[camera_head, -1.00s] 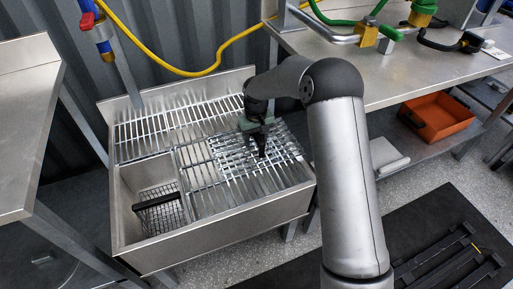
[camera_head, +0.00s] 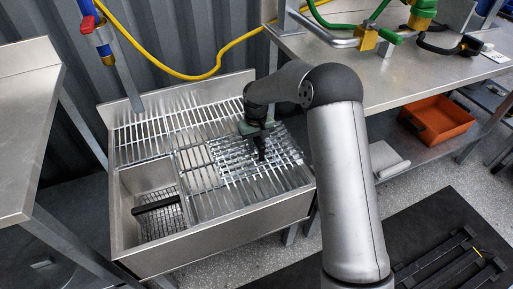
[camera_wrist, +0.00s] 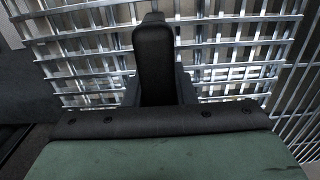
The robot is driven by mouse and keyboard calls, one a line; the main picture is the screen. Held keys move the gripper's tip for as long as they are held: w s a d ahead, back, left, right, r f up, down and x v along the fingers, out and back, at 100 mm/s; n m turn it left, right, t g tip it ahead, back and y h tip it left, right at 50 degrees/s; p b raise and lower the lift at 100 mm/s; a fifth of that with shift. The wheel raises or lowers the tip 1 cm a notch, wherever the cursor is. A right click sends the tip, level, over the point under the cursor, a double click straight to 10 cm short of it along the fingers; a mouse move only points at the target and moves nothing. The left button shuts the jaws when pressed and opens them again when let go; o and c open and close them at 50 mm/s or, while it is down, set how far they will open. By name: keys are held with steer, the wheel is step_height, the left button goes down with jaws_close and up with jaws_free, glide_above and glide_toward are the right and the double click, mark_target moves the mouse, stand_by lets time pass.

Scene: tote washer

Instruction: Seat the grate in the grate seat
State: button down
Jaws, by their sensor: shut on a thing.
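A metal cross-barred grate (camera_head: 232,158) lies over or just above the front right part of the steel washer top. My gripper (camera_head: 261,155) points down at the grate's middle, and its jaws are shut on it. In the wrist view the grate (camera_wrist: 90,45) spreads behind the dark finger (camera_wrist: 155,65), which hides where the jaws grip. Parallel bars show under and beside the grate. The seat's edges cannot be told apart from these bars, nor can I tell whether the grate touches them.
A black-handled wire basket (camera_head: 158,218) sits in the washer's left compartment. A steel bench (camera_head: 400,65) stands to the right, with an orange bin (camera_head: 437,117) on its lower shelf. A yellow hose (camera_head: 190,74) hangs behind. Another steel table (camera_head: 25,120) is at the left.

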steer(key=shift+r, duration=0.15)
steer(key=shift+r+p, duration=2.45)
steer(key=shift+r, duration=1.25)
steer(key=c, duration=1.8)
jaws_free()
jaws_close()
